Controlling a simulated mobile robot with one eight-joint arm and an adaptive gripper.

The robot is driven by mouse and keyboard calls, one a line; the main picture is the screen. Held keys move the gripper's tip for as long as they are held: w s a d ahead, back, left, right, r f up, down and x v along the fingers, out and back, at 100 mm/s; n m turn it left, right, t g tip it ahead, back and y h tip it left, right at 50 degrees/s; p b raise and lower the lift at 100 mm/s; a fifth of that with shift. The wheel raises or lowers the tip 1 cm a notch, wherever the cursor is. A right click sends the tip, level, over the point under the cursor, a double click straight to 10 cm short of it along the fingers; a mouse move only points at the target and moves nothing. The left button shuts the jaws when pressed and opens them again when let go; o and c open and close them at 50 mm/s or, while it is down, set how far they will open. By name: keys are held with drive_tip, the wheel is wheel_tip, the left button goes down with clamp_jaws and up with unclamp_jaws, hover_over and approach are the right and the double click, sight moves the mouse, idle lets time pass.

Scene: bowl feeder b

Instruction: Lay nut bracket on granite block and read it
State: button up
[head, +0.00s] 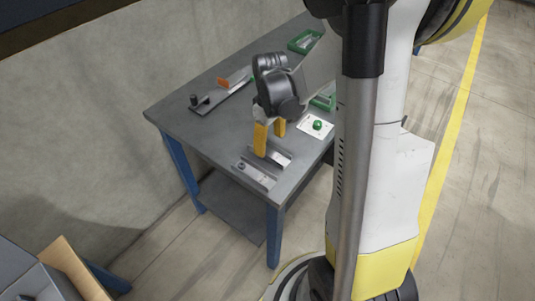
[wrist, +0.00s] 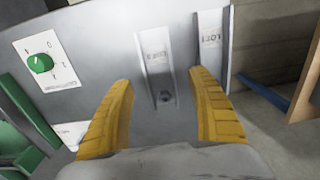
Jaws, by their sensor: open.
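Two grey metal strips lie side by side on the bench. The inner bracket (head: 282,160) is below my gripper (head: 270,145); the outer bracket (head: 252,176) lies nearer the bench's front edge and has a dark nut-like piece at one end. In the wrist view, the inner bracket (wrist: 155,55) lies between my open yellow fingers (wrist: 163,80), with a dark nut (wrist: 166,96) at its near end. The outer bracket (wrist: 212,45) is partly hidden by the right finger. Both carry small marks I cannot read surely. I cannot pick out the granite block.
A white card with a green knob (head: 318,125) lies right of my gripper. A dark plate with a post (head: 203,103), an orange piece (head: 222,83) and green trays (head: 304,41) are farther back. The bench top (head: 185,125) is clear at its left.

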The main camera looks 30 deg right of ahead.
sight(269, 154)
wheel_tip(269, 154, down, 4)
drive_tip(key=shift+w+f+b, duration=0.15)
drive_tip(key=shift+f+b, duration=0.05)
drive_tip(key=shift+b, duration=0.75)
drive_tip(key=shift+r, duration=0.2)
drive_tip(key=c, duration=1.4)
